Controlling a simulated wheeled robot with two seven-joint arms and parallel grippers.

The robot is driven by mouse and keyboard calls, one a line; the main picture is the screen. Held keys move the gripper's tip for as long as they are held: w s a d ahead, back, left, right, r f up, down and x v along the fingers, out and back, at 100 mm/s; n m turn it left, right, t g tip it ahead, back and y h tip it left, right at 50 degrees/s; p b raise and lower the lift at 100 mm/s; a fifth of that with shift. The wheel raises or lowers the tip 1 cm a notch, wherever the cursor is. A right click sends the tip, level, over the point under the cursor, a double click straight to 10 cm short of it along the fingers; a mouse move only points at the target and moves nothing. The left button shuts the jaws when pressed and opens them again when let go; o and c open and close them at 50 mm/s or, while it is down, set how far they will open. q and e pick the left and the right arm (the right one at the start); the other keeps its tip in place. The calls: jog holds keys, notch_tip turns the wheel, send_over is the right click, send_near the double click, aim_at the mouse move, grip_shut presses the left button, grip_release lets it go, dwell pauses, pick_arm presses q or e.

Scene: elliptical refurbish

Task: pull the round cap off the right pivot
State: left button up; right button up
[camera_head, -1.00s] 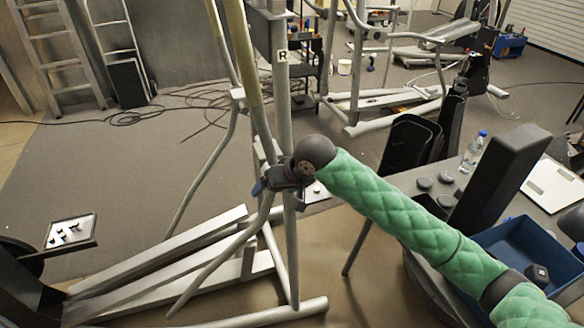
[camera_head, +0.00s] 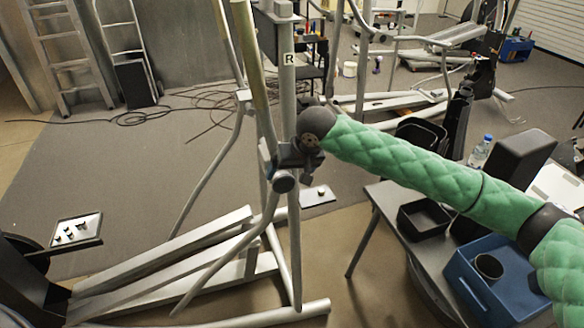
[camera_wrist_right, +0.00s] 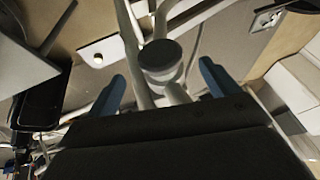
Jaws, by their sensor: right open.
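The elliptical's right pivot is at the lower joint of the upright marked R (camera_head: 289,59). A dark round cap (camera_head: 284,181) sits on it, just below my right gripper (camera_head: 286,163) in the head view. My right gripper's blue fingers (camera_wrist_right: 162,72) are open, one on either side of the cap. A gap shows between each finger and the cap. My left gripper is not in view.
A grey table at right holds a blue bin (camera_head: 470,290), a black tray (camera_head: 421,222) and a bottle (camera_head: 482,148). A small light plate (camera_head: 318,196) lies beyond the pivot. A tray with small parts (camera_head: 77,230) is at left. Silver rails run across the lower left.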

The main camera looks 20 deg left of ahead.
aim_at(286, 179)
jog(key=p+x, duration=0.1)
jog(key=x, duration=0.3)
jog(key=shift+a+f, duration=0.2)
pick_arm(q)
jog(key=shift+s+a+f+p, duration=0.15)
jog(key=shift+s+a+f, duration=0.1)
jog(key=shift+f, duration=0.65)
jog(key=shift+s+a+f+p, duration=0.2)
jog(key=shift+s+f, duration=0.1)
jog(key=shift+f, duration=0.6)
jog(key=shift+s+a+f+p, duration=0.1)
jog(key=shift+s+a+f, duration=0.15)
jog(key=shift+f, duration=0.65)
pick_arm(e)
jog(key=shift+x, duration=0.95)
jog(key=shift+d, duration=0.1)
jog(key=c, duration=1.5)
jog(key=shift+c, duration=0.2)
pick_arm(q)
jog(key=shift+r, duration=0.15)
